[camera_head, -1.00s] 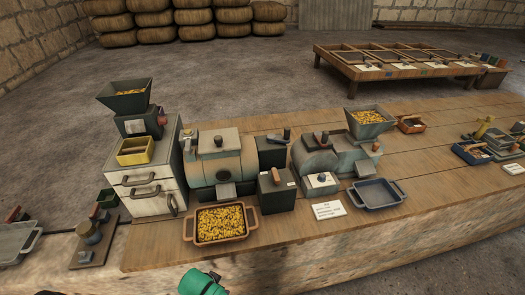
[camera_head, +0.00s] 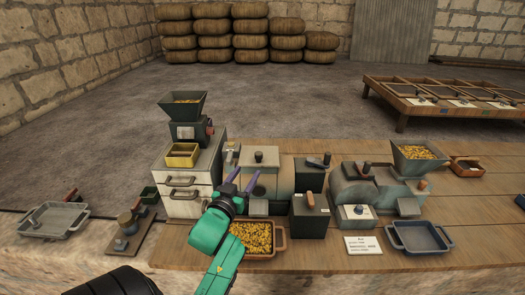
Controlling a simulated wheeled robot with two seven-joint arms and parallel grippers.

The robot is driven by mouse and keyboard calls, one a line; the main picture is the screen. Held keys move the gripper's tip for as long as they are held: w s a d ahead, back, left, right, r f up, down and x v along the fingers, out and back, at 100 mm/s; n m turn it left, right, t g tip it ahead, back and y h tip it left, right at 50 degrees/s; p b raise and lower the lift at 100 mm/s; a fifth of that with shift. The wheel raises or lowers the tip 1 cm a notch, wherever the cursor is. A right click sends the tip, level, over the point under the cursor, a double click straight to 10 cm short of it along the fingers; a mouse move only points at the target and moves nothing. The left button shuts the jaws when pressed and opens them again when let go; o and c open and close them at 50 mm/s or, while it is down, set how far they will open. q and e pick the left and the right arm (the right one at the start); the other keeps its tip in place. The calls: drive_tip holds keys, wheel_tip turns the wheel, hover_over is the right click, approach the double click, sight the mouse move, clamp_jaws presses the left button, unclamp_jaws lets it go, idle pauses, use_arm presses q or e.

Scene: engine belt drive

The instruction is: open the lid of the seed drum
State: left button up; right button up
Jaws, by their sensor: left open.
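My left gripper (camera_head: 247,171) has two purple fingers, spread open and empty. In the picture its fingertips overlap the front of the drum, just below the lid. Whether they touch it cannot be told. The green wrist covers part of the drum's left side and the tray's left edge. My right gripper is not in view.
A white drawer cabinet (camera_head: 190,207) with a hopper stands left of the drum. A dark box with a lever (camera_head: 309,216) stands right. The seed tray (camera_head: 262,254) is in front. A second machine (camera_head: 362,190) with a seed hopper and an empty blue tray (camera_head: 418,251) are further right.

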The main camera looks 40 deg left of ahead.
sight(260, 152)
use_arm(q)
drive_tip(key=p+x, duration=0.2)
drive_tip(key=x, duration=1.2)
drive_tip(key=shift+w+a+r, duration=0.1)
drive_tip(key=shift+w+r, duration=0.1)
drive_tip(key=shift+w, duration=0.05)
clamp_jaws()
idle(0.6)
